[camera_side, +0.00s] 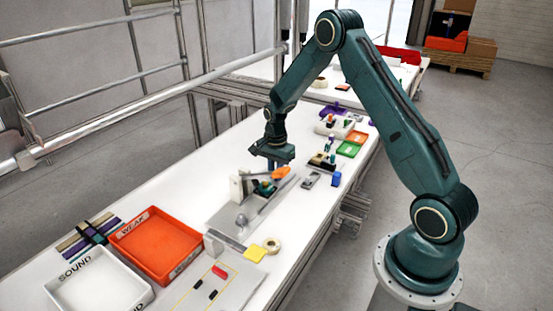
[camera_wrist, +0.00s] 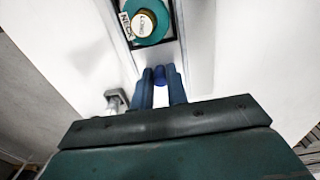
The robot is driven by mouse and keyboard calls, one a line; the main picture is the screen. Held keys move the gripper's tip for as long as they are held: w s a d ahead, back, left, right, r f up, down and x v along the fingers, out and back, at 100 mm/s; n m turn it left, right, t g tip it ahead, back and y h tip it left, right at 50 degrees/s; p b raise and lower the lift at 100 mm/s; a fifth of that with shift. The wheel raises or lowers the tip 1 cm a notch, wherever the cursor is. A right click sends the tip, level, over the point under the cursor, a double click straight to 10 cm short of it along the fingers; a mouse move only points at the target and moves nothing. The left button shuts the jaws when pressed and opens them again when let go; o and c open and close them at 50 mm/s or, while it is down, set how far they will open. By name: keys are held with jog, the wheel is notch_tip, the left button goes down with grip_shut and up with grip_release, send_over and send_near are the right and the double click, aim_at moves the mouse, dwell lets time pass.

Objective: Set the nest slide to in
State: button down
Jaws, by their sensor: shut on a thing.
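My gripper (camera_side: 271,166) points down over the far end of the grey fixture plate (camera_side: 228,218). In the wrist view its two blue fingers (camera_wrist: 160,82) are closed around a small dark blue knob (camera_wrist: 159,73), which looks like the nest slide's knob. Beyond the knob, a teal round piece (camera_wrist: 160,30) with a cream lettered disc sits in a dark-edged square recess, beside a label reading NECK (camera_wrist: 125,26). In the side view the nest area (camera_side: 264,187) shows teal and dark parts beside a white upright block (camera_side: 237,187). The slide's exact position is hard to tell.
An orange piece (camera_side: 281,172) is close to the gripper. An orange WEAK tray (camera_side: 160,240) and a white SOUND tray (camera_side: 98,285) stand at the near left. A tape roll (camera_side: 272,244) and yellow pad (camera_side: 251,252) lie near the plate. Small trays and parts crowd the far bench.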

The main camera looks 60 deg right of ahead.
aim_at(266, 180)
jog(key=a, duration=0.5)
jog(key=shift+a, duration=0.35)
jog(key=c, duration=1.4)
grip_release()
jog(key=shift+a, duration=0.1)
jog(key=shift+r, duration=0.15)
jog(key=shift+r, duration=6.8)
